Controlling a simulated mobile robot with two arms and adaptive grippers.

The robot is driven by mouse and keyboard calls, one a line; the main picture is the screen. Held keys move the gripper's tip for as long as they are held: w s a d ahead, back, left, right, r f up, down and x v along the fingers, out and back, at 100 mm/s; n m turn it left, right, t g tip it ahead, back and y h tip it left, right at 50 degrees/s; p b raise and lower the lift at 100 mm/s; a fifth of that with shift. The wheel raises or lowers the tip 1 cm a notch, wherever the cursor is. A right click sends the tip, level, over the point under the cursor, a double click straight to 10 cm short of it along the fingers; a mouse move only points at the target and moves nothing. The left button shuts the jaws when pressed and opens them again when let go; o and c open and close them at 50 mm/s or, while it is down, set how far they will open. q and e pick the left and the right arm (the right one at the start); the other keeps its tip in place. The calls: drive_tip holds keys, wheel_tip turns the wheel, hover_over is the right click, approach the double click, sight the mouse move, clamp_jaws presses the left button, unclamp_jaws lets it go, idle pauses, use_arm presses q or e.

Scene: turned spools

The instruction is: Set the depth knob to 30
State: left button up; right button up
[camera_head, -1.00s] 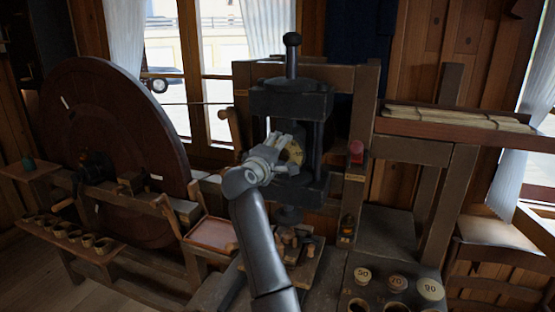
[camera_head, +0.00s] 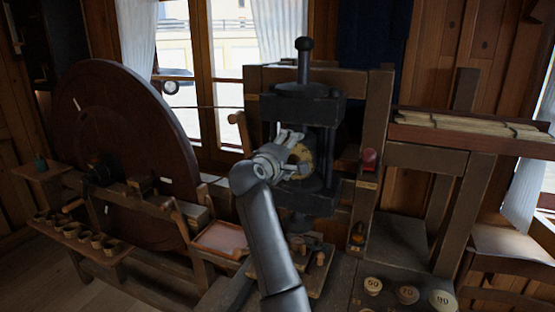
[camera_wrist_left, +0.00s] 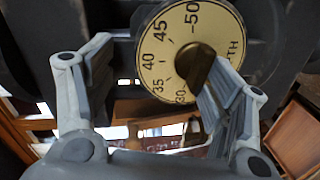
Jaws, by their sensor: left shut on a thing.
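The depth dial is a round cream plate (camera_wrist_left: 165,48) with dark numbers, 50, 45, 40, 35 and 30 showing. A dark brown knob (camera_wrist_left: 196,64) stands at its middle. Its lower end slants down toward the 30 side; the exact reading is unclear. In the head view the dial (camera_head: 303,153) is on the front of the black press. The right finger covers part of the dial's lower edge. My right gripper is out of view.
The black press (camera_head: 305,108) stands in a wooden frame. A large dark wheel (camera_head: 125,160) is at left. Small wooden pieces (camera_head: 305,247) lie below the press, and numbered round pieces (camera_head: 407,294) stand at lower right. A shelf (camera_head: 470,137) is at right.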

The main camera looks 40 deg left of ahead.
use_arm(q)
drive_tip(key=shift+s+d+r+t, duration=0.15)
drive_tip(key=shift+s+r, duration=0.25)
drive_tip(key=shift+r, duration=0.25)
drive_tip(key=shift+s+d+r+t, duration=0.15)
drive_tip(key=shift+s+r, duration=0.2)
drive_tip(key=shift+r, duration=0.25)
drive_tip(key=shift+c, duration=0.7)
drive_tip(key=shift+s, duration=0.35)
drive_tip(key=c, duration=0.3)
drive_tip(key=s, duration=0.1)
drive_tip(key=s+d, duration=0.1)
drive_tip(key=s, duration=0.1)
drive_tip(key=s+d+r, duration=0.1)
drive_tip(key=shift+s+r+p, duration=0.1)
drive_tip(key=shift+s+p, duration=0.05)
drive_tip(key=shift+p, duration=0.15)
drive_tip(key=shift+c, duration=0.7)
drive_tip(key=s+d+f+p, duration=0.1)
drive_tip(key=s, duration=0.4)
drive_tip(key=shift+s, duration=0.4)
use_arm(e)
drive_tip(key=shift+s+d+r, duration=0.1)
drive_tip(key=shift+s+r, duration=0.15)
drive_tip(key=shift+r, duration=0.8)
